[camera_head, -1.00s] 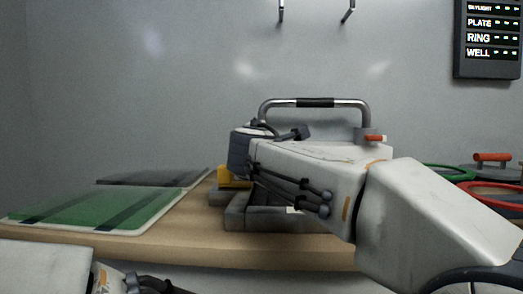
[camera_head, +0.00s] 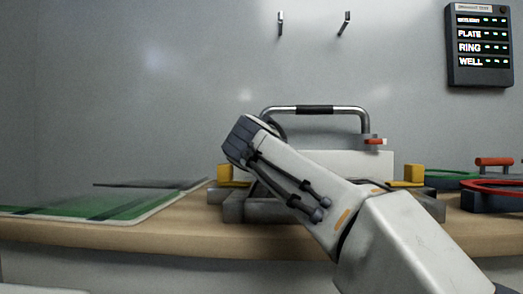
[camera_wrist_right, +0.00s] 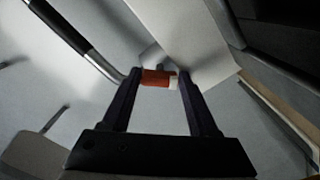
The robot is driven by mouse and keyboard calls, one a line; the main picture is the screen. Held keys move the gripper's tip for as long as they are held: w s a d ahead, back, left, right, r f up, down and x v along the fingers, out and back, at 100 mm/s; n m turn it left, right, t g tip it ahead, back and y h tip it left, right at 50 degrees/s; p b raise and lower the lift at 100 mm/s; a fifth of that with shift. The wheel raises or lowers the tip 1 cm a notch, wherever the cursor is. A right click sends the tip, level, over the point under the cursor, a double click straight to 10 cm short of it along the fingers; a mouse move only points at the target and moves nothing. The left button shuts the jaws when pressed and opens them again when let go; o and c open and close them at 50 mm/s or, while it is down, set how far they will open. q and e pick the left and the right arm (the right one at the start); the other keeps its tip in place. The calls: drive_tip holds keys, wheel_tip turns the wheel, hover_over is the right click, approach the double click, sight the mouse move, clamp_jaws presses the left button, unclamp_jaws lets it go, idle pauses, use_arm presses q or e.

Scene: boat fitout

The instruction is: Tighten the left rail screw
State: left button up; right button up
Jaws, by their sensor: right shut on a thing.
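The metal rail (camera_head: 296,108) with a black grip stands upright over a white block (camera_head: 372,163) on the workbench. A red screw knob (camera_head: 375,142) shows at the rail's right foot. The left foot is hidden behind my right arm. In the right wrist view, my right gripper (camera_wrist_right: 159,76) is closed around a red knob with a pale end (camera_wrist_right: 154,78), which appears to be the left rail screw. The rail (camera_wrist_right: 92,55) runs past at upper left there. In the head view the right fingers are hidden behind my wrist. My left gripper is out of view.
Yellow blocks (camera_head: 413,173) sit on the grey fixture (camera_head: 430,207) around the rail. Green panels (camera_head: 90,208) lie at left. Red and green rings (camera_head: 485,190) are at right. A lit board (camera_head: 482,47) and two hooks (camera_head: 345,22) are on the wall.

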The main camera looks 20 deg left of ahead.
drive_tip(key=shift+a+f+m+b, duration=0.15)
drive_tip(key=shift+m+b, duration=0.4)
drive_tip(key=shift+m, duration=1.45)
drive_tip(key=o, duration=1.4)
drive_tip(key=s+d+r+p, duration=0.1)
drive_tip(key=d+r+p, duration=0.1)
drive_tip(key=d+r, duration=0.1)
drive_tip(key=s+d+r+p, duration=0.1)
drive_tip(key=d+r, duration=0.3)
drive_tip(key=s+d+r+p, duration=0.1)
drive_tip(key=d+r+p, duration=0.1)
drive_tip(key=d+r, duration=0.2)
drive_tip(key=shift+d+p, duration=0.2)
drive_tip(key=shift+p, duration=0.15)
